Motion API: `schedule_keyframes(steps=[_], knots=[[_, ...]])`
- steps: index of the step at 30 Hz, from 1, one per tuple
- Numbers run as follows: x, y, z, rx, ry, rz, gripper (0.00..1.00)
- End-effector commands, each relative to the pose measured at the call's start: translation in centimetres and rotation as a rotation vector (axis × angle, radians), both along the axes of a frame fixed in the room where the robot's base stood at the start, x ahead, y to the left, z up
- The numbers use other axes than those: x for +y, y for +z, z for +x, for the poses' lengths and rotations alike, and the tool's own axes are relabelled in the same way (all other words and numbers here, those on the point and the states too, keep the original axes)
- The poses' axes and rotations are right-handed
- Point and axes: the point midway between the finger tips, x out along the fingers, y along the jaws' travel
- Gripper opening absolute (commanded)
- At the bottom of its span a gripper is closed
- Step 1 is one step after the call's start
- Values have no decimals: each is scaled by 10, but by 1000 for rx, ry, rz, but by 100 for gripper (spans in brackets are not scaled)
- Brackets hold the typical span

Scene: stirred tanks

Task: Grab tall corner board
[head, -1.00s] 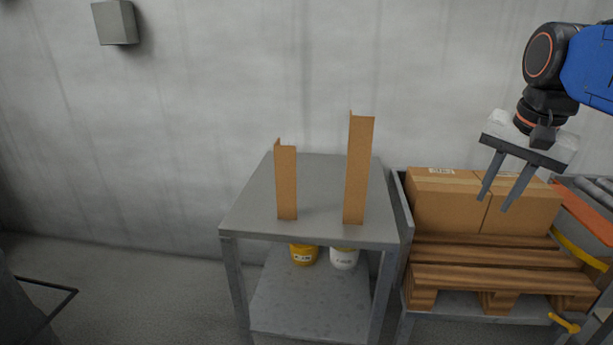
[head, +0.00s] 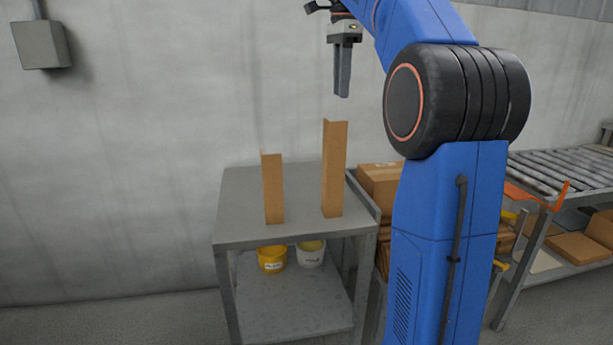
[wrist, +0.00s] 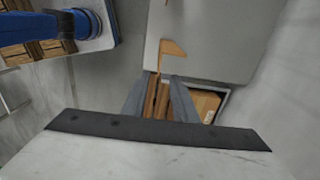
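The tall corner board (head: 334,168) is a brown, L-section cardboard strip standing upright on the right part of a grey metal table (head: 235,215). A shorter corner board (head: 273,188) stands upright to its left. My gripper (head: 342,95) hangs fingers down above the tall board, apart from it. In the wrist view, my gripper's two fingers (wrist: 162,88) are spread with nothing held between them. A brown corner board (wrist: 172,48) shows past the fingertips there; I cannot tell which of the two it is.
A yellow bucket (head: 271,260) and a white bucket (head: 311,255) sit on the table's lower shelf. Cardboard boxes (head: 378,180) stand right of the table, partly hidden by my arm. A roller conveyor (head: 560,165) is at the right. A grey wall box (head: 42,45) hangs at upper left.

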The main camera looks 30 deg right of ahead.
Motion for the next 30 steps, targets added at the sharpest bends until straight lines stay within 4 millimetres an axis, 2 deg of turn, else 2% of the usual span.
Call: schedule_keyframes(steps=[5,22,30], knots=[[-2,-10,1,6,-16,2,26],[-1,-105,1,5,-13,1,26],[-1,-123,1,3,-12,1,26]])
